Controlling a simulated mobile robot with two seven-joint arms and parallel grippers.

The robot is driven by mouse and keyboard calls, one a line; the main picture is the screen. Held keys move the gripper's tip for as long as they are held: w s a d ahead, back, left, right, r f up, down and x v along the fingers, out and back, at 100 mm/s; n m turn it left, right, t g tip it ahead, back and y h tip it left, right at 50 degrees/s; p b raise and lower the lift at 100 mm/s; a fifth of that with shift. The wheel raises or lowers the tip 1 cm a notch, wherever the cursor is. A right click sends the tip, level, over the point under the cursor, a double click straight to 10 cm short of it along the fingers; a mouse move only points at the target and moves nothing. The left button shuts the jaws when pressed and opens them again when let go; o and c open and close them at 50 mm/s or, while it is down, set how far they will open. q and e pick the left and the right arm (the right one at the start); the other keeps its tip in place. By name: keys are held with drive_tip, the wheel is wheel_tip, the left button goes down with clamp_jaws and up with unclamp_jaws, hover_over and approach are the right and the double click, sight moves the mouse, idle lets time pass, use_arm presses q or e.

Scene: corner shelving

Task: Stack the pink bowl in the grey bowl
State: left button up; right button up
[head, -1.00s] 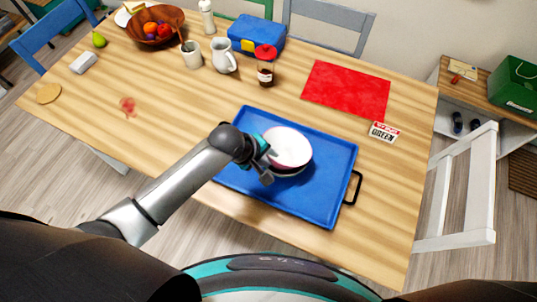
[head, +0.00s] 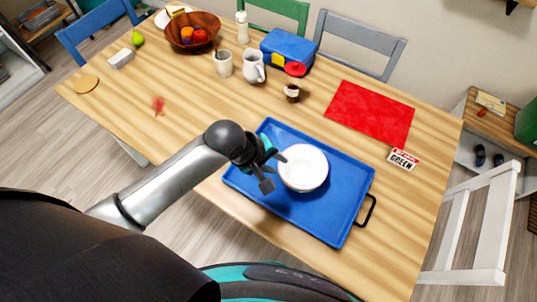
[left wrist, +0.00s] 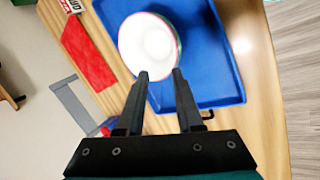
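A round bowl with a white inside (head: 303,167) sits on the blue tray (head: 345,205). In the left wrist view the bowl (left wrist: 148,42) shows a pink band along its rim, with a thin pale edge outside it. I cannot clearly make out a separate grey bowl; anything under the white-inside bowl is hidden. My left gripper (head: 271,170) is beside the bowl's left side, over the tray. My right gripper is not in view.
A red placemat (head: 370,112) and a small sign (head: 403,160) lie right of the tray. A jar (head: 291,92), a white jug (head: 253,66), a cup (head: 222,63) and a blue box (head: 287,50) stand behind. The table's left part is mostly clear.

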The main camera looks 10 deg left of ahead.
use_arm(q)
drive_tip(key=shift+p+v, duration=0.3)
drive_tip(key=shift+v, duration=1.65)
drive_tip(key=shift+s, duration=0.1)
